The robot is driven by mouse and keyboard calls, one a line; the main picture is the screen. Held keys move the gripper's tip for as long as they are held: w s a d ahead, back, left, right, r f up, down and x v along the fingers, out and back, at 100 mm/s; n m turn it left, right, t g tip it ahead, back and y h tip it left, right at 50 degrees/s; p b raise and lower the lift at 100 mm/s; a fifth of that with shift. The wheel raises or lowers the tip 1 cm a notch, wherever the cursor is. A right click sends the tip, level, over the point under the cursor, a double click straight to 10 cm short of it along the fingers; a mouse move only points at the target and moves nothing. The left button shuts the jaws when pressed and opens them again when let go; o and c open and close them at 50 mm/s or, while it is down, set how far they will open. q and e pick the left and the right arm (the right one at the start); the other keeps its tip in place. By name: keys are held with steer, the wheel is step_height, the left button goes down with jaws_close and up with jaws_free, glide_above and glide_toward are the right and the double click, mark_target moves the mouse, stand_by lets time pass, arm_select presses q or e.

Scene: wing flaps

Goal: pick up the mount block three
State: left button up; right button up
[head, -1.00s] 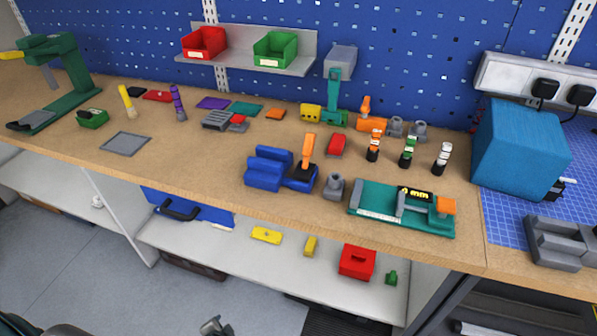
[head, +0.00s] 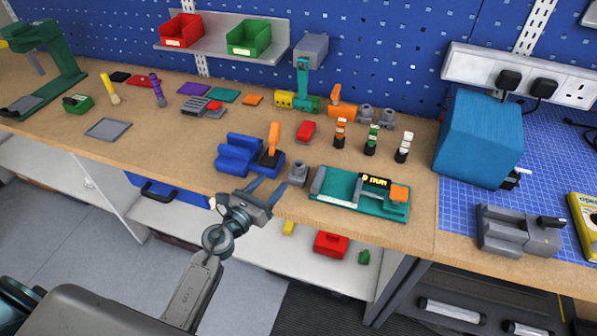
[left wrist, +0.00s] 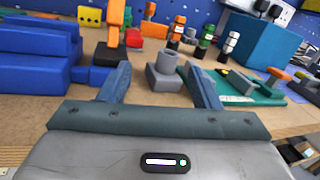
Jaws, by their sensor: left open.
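A grey mount block (head: 297,173) with a round collar on a square base stands on the bench near its front edge. It stands between the blue stepped block and the green gauge. Two similar grey mount blocks, one (head: 365,113) and another (head: 387,117), stand at the back; I see no number on any. My left gripper (head: 268,185) is open and empty at the bench front edge, just left of the near block. In the left wrist view the near block (left wrist: 164,72) shows beyond and between the open fingers (left wrist: 157,68), apart from them. My right gripper is not in view.
The blue stepped block (head: 237,155) with an orange lever (head: 273,140) is close on the left. The green gauge (head: 345,193) is close on the right. A red block (head: 306,131) and several dark-based bottles stand behind.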

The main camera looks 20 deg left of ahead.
mark_target(294, 169)
arm_select(q)
steer(key=shift+w+d+f+m+g+h, duration=0.15)
steer(key=shift+d+m+h, duration=0.1)
steer(key=shift+m, duration=0.25)
steer(key=shift+w+d+f+m+g+h, duration=0.15)
steer(key=shift+d+m+h, duration=0.1)
steer(key=shift+m, duration=0.25)
steer(key=shift+w+d+m, duration=0.15)
steer(key=shift+d+m, duration=0.1)
steer(key=shift+m, duration=0.15)
steer(key=x, duration=0.2)
steer(key=p+x, duration=0.1)
steer(key=x, duration=0.2)
steer(key=shift+w+d+f, duration=0.1)
steer(key=shift+d+f, duration=0.05)
steer(key=shift+f, duration=0.05)
steer(key=shift+w+d, duration=0.1)
steer(key=shift+w, duration=0.25)
steer(key=p+x, duration=0.1)
steer(key=x, duration=0.2)
steer(key=shift+w+f, duration=0.1)
steer(key=shift+w, duration=0.15)
steer(key=shift+w+d+f, duration=0.15)
steer(key=shift+w+d, duration=0.05)
steer(key=shift+w, duration=0.2)
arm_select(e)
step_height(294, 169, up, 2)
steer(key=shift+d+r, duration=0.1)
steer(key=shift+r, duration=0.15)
